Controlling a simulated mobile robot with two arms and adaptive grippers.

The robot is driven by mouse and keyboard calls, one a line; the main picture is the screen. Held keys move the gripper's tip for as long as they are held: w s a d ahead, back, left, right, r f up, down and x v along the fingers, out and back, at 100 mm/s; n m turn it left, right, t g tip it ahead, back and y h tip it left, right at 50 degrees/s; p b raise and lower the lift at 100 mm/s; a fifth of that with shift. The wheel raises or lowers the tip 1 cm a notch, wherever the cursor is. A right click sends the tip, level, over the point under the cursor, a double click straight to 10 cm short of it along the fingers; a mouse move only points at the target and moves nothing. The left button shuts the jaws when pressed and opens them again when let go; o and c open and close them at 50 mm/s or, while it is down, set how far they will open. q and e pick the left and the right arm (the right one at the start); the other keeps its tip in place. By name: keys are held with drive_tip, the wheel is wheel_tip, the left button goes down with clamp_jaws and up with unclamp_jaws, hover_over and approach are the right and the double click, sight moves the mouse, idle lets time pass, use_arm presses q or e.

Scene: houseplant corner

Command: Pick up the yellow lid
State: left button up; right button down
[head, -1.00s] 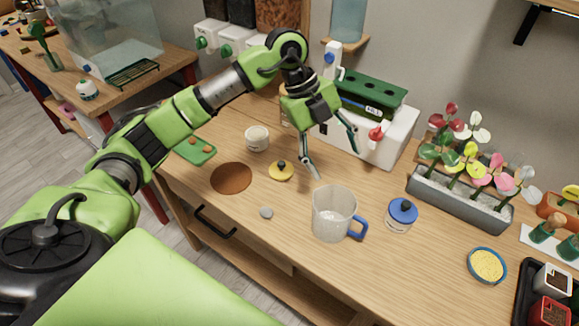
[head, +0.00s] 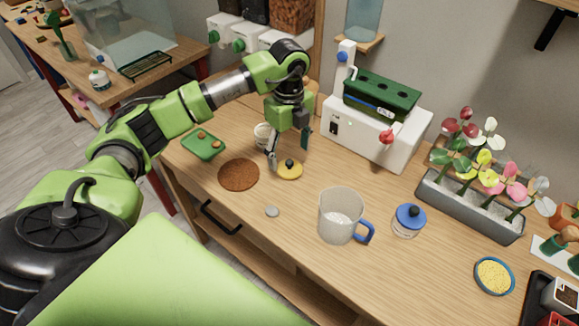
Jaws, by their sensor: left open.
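The yellow lid (head: 291,172), a flat disc with a dark knob on top, lies on the wooden bench. My left gripper (head: 289,152) is open above and just behind the lid, with one finger at the lid's left and the other behind and to its right. I cannot tell whether a finger touches the lid. A white cup (head: 262,133) stands behind the gripper, partly hidden by it. My right gripper is not in view.
A brown round mat (head: 239,175) and a grey pebble (head: 272,211) lie near the lid. A clear jug (head: 338,215) and a blue-lidded jar (head: 408,220) stand to the right. A white machine (head: 375,133) stands behind. A green tray (head: 203,144) lies left.

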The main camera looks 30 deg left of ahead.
sight(290, 161)
use_arm(q)
wheel_tip(290, 161, down, 4)
drive_tip(key=shift+r+p, duration=0.1)
drive_tip(key=shift+p, duration=0.55)
drive_tip(key=shift+f, duration=0.45)
drive_tip(key=shift+c, duration=0.4)
drive_tip(key=c, duration=0.9)
drive_tip(key=shift+o, duration=0.2)
drive_tip(key=shift+r, duration=0.1)
